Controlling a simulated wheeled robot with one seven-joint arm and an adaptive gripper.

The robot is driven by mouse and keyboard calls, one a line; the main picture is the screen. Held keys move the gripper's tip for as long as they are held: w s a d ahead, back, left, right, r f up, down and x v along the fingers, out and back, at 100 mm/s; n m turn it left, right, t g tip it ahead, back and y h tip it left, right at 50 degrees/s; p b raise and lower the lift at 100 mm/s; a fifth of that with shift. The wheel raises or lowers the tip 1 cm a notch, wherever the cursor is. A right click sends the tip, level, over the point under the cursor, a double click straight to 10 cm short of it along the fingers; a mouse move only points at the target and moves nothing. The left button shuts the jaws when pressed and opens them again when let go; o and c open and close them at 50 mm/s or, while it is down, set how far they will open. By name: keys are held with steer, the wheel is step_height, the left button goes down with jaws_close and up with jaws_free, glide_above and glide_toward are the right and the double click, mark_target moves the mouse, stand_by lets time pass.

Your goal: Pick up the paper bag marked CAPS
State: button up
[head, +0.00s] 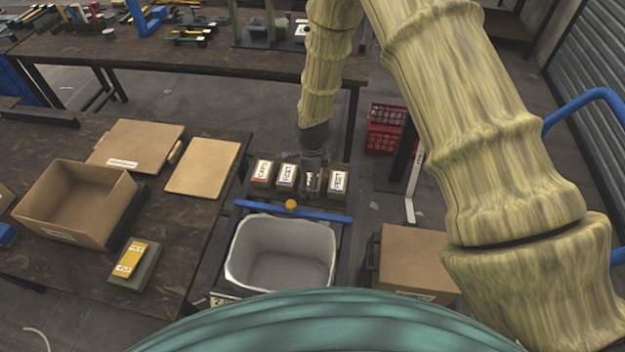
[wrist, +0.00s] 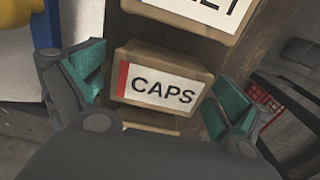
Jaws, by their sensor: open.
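The paper bag marked CAPS (wrist: 160,88) is a small brown block-like bag. Its white label has a red stripe at the left end. In the wrist view it lies between the spread teal pads of my gripper (wrist: 157,92), with a gap at the left pad; contact on the right is unclear. In the head view my gripper (head: 312,178) points down over the row of bags, and it mostly hides the bag beneath it. My gripper is open and holds nothing.
Similar labelled bags stand close by on both sides: two at left (head: 262,172) (head: 286,177) and one at right (head: 338,183). A blue bar (head: 325,215) with a yellow knob (head: 291,206) runs in front, before a grey bin (head: 322,262). Red crates (head: 384,130) stand behind.

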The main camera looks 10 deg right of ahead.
steer(key=shift+f, duration=0.15)
steer(key=c, duration=1.1)
